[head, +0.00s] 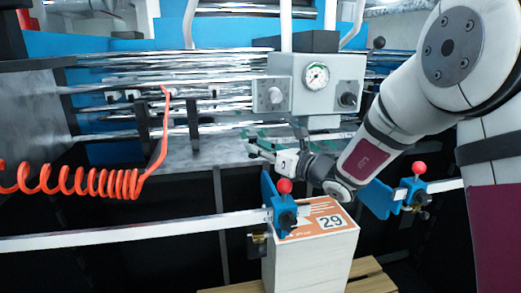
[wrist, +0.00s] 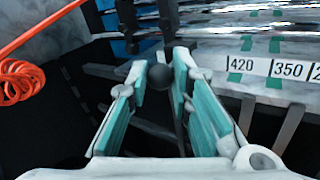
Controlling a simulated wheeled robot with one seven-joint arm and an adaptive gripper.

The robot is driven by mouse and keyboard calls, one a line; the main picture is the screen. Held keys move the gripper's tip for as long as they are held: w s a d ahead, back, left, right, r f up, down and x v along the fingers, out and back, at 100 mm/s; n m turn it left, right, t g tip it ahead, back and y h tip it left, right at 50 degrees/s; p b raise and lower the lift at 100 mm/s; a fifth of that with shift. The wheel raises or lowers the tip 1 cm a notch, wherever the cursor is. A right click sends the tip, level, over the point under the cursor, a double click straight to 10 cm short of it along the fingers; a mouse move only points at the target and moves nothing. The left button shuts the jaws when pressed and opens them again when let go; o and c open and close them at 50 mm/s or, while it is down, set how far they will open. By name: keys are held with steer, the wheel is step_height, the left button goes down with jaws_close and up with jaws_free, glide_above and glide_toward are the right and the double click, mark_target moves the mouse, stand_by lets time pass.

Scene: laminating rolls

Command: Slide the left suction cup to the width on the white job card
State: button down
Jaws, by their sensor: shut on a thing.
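My gripper (head: 262,152) is in front of the rollers, below the grey gauge box. In the wrist view its teal-padded fingers (wrist: 168,75) are closed around a dark ball knob (wrist: 160,78). What the knob is fixed to is mostly hidden. A white scale strip (wrist: 275,67) there reads 420, 350 and a cut-off number starting with 2. I cannot clearly make out which part is the left suction cup. A white square marked 29 (head: 331,222) is on an orange label on a paper stack; I see no other card with a width on it.
A coiled orange hose (head: 90,180) hangs at the left. The grey gauge box (head: 315,82) stands close above my gripper. Two blue clamps with red knobs, the left one (head: 285,210) and the right one (head: 412,190), sit on rails by the paper stack (head: 312,262).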

steer(key=w+d+b, duration=0.1)
steer(key=w+d, duration=0.1)
steer(key=d, duration=0.7)
steer(key=shift+w+d, duration=0.3)
steer(key=shift+w, duration=0.05)
steer(key=c, duration=1.4)
jaws_free()
steer(key=v, duration=1.2)
